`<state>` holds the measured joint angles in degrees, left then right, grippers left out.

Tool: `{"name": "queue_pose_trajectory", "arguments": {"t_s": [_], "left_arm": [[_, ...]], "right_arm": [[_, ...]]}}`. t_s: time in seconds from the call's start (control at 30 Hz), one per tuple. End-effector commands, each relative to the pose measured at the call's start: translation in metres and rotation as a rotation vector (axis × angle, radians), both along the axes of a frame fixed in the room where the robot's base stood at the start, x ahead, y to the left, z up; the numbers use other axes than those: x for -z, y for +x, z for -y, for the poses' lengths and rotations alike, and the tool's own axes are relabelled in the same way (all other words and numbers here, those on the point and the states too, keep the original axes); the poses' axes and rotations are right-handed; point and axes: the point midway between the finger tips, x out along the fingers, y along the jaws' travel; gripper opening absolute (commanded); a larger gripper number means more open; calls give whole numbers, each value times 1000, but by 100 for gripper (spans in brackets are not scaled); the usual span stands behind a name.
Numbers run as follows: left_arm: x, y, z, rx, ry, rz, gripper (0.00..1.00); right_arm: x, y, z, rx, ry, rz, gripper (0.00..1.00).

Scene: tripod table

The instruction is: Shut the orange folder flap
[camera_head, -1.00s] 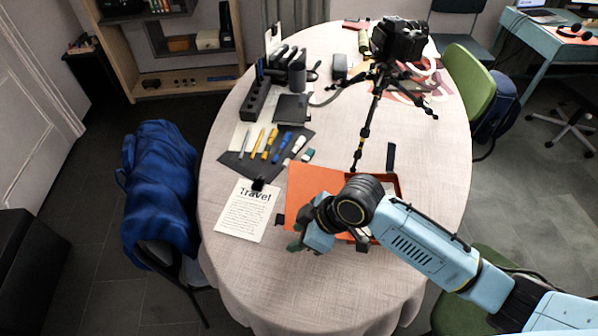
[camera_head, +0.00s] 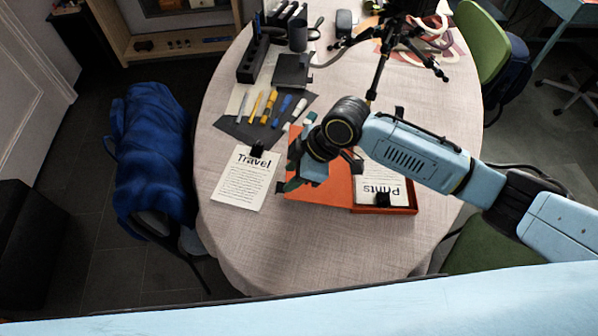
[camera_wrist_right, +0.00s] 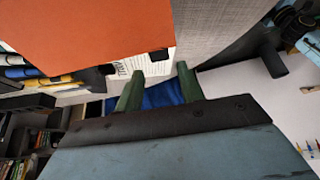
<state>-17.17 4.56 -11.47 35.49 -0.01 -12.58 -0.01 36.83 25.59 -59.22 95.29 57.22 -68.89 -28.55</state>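The orange folder lies open on the table. Its orange flap (camera_head: 334,185) is spread to the left. Its right half is an orange-rimmed tray (camera_head: 400,210) holding a sheet marked "Prints" (camera_head: 378,187) with a black clip. My right gripper (camera_head: 292,173) is at the flap's left edge, beside a small black tab, and its wrist covers part of the flap. In the right wrist view the flap (camera_wrist_right: 85,32) fills the upper left. The green fingers (camera_wrist_right: 160,88) stand apart there, with nothing visibly held between them. My left gripper is not in view.
A "Travel" sheet (camera_head: 245,178) lies just left of the flap. Pens and markers on a dark mat (camera_head: 262,115) lie behind it. A tripod (camera_head: 385,55) stands behind the folder. A blue-draped chair (camera_head: 150,160) stands left. The table's front is clear.

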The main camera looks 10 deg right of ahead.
Motion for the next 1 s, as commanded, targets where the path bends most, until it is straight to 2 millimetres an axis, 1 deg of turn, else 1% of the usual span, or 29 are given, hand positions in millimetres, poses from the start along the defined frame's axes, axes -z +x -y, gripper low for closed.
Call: {"name": "queue_pose_trajectory", "arguments": {"t_s": [0.03, 0.07, 0.4, 0.6, 0.9, 0.93, 1.0], "left_arm": [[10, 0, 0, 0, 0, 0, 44], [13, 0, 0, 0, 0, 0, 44], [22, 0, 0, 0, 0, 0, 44], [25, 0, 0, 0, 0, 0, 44], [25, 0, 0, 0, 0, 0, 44], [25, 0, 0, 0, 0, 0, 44], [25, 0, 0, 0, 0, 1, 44]], "right_arm": [[8, 0, -3, -1, 0, 0, 38], [11, 1, -4, -1, 0, 0, 38], [34, 3, -18, 0, 1, 0, 38], [40, 4, -22, 0, 0, 0, 38], [40, 4, -22, 0, 0, 0, 38], [40, 4, -22, 0, 0, 0, 37], [40, 4, -22, 0, 1, 0, 28]]}}
